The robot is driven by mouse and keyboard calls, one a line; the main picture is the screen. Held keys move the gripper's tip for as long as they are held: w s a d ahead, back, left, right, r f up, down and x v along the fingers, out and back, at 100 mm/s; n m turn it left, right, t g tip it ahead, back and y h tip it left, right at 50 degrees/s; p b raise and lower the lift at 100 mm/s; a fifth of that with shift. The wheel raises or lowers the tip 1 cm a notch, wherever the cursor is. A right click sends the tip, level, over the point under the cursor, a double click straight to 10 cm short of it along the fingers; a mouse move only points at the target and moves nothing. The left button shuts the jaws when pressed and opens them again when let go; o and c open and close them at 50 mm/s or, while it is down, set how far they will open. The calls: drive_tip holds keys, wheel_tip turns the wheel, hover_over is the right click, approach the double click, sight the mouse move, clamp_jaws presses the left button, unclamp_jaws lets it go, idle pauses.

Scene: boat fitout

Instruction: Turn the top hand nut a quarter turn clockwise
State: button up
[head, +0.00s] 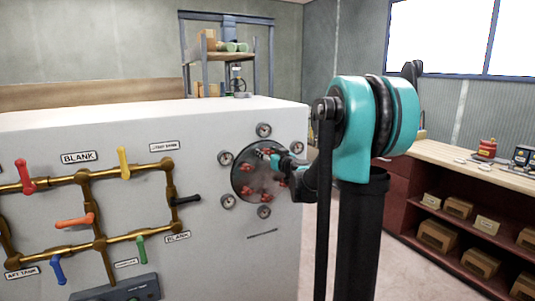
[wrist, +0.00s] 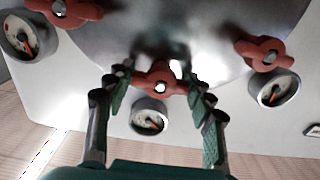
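A round dark metal plate (head: 243,182) with several red hand nuts around its rim sits on the right part of the white panel. My gripper (head: 277,160) reaches the upper right part of this plate and hides some of it. In the wrist view, one red winged hand nut (wrist: 160,82) is between the two fingers of my gripper (wrist: 156,72). The fingers, with green pads, stand apart on either side of it. I cannot tell whether the fingertips touch its wings. Other red nuts show at the right (wrist: 264,54) and upper left (wrist: 70,12).
Several small gauges, one above the plate (head: 263,130) and one below (head: 264,212), surround it. Left of it are brass pipes with coloured valve handles, the nearest one black (head: 186,200). A red workbench (head: 398,200) stands at the right.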

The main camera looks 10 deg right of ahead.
drive_tip(key=c, duration=0.6)
drive_tip(key=shift+m, duration=0.4)
drive_tip(key=m, duration=0.2)
drive_tip(key=shift+m, duration=0.4)
drive_tip(key=m, duration=0.4)
drive_tip(key=shift+d+m, duration=0.1)
drive_tip(key=shift+m, duration=0.2)
drive_tip(key=m, duration=0.5)
drive_tip(key=shift+f, duration=0.1)
drive_tip(key=shift+f+m, duration=0.1)
drive_tip(key=shift+m, duration=2.4)
